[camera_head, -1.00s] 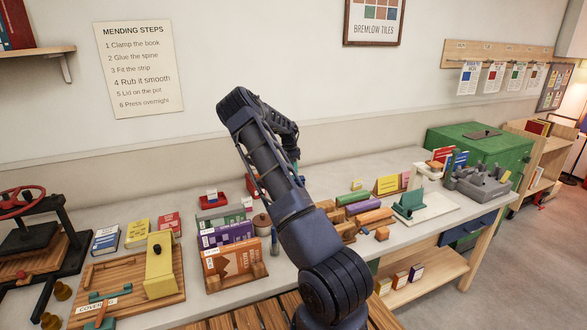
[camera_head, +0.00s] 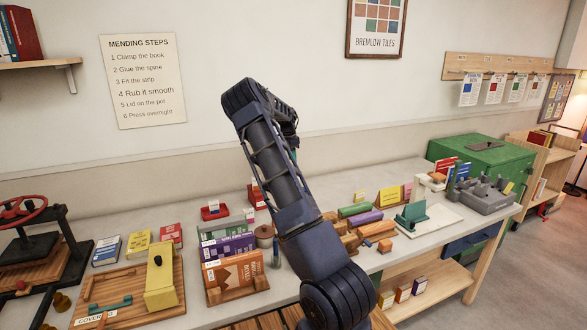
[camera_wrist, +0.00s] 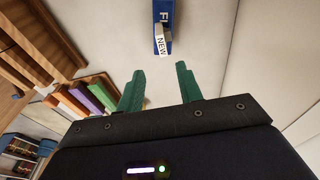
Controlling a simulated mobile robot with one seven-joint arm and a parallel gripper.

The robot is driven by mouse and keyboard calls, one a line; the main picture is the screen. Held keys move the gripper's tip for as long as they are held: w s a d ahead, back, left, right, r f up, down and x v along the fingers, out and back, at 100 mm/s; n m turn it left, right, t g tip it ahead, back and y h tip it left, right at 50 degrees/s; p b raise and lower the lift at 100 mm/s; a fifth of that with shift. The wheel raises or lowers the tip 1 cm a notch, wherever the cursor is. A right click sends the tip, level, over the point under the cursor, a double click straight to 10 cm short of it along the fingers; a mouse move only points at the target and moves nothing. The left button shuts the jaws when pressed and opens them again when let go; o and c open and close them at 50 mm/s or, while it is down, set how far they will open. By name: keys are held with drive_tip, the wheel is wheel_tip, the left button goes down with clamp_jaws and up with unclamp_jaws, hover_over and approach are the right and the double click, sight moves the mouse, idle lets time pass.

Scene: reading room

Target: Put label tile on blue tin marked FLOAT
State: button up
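In the wrist view, a blue tin (camera_wrist: 166,14) with white letters, of which only the first can be read as F, stands at the top edge, cut off by the frame. A white label tile (camera_wrist: 161,43) reading NEW shows at its near end, overlapping it in the picture; I cannot tell whether it rests on the tin. My gripper (camera_wrist: 160,68) has its two green fingers apart with nothing between them, a little short of the tile.
Wooden racks with coloured books (camera_head: 236,280) stand left of my arm. A red tray (camera_head: 214,211) stands behind. Pale bench surface is clear around the tin.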

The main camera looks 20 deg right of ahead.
drive_tip(key=s+a+r+n+t+y, duration=0.1)
drive_tip(key=s+a+r+n, duration=0.25)
drive_tip(key=s+r, duration=0.45)
drive_tip(key=s+a+r+n+y, duration=0.15)
drive_tip(key=s+a+r, duration=0.3)
drive_tip(key=s, duration=0.65)
drive_tip(key=s+a+r+n+t+y, duration=0.1)
drive_tip(key=s+a+r+n, duration=0.4)
drive_tip(key=s, duration=0.5)
drive_tip(key=s+a+n+t+h, duration=0.1)
drive_tip(key=s+a+n, duration=0.3)
drive_tip(key=s, duration=0.9)
drive_tip(key=s+a+n+t+h, duration=0.1)
drive_tip(key=s+a+n, duration=0.3)
drive_tip(key=s, duration=1)
drive_tip(key=shift+a+t, duration=0.3)
drive_tip(key=shift+a, duration=0.3)
